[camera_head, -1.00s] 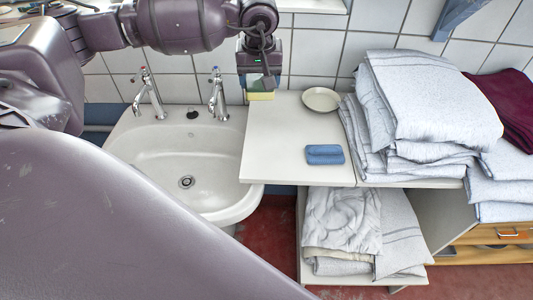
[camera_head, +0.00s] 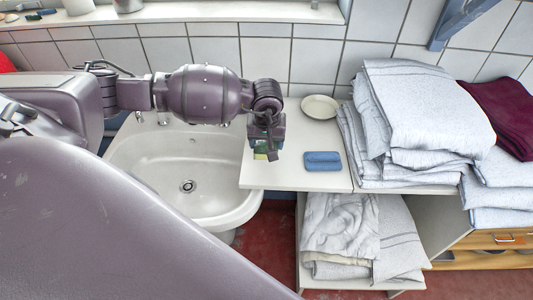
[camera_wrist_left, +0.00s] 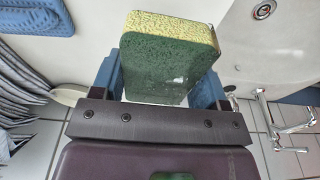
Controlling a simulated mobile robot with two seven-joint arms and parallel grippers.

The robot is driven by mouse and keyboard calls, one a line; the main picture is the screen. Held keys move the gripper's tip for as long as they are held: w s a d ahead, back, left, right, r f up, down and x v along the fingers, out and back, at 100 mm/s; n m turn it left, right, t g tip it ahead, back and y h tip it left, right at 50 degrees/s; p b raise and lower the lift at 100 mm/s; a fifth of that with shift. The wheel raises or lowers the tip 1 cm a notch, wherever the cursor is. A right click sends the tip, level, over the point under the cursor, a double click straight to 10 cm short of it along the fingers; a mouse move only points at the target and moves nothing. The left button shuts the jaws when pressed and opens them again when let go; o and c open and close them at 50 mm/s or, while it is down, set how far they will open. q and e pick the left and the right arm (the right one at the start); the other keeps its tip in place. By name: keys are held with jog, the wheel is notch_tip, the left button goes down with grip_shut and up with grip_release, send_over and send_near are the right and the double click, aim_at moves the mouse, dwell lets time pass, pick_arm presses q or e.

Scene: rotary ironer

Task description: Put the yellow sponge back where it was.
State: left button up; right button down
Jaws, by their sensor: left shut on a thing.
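The yellow sponge has a yellow layer and a dark green scouring side. In the left wrist view the sponge (camera_wrist_left: 168,58) sits between the two blue fingers of my left gripper (camera_wrist_left: 165,82), which is shut on it. In the head view my left gripper (camera_head: 266,150) points down over the left part of the white counter (camera_head: 280,176). Only a small part of the sponge (camera_head: 261,155) shows below the gripper there. I cannot tell whether it touches the counter. My right gripper is not in view.
A blue sponge (camera_head: 323,161) lies on the counter to the right of the gripper. A round cream dish (camera_head: 320,107) stands behind it. Folded grey-white linen (camera_head: 425,110) is stacked at the right. A white sink (camera_head: 180,165) adjoins the counter on the left.

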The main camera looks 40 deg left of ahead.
aim_at(267, 162)
pick_arm(q)
jog(key=shift+f, duration=2.8)
jog(key=shift+f, duration=0.15)
jog(key=o, duration=0.8)
jog(key=shift+r, duration=0.2)
jog(key=r, duration=0.4)
jog(key=s+r, duration=0.1)
jog(key=r, duration=0.3)
jog(key=d+r+b, duration=0.1)
jog(key=r, duration=0.2)
jog(key=shift+s+r, duration=0.25)
jog(key=shift+r, duration=0.15)
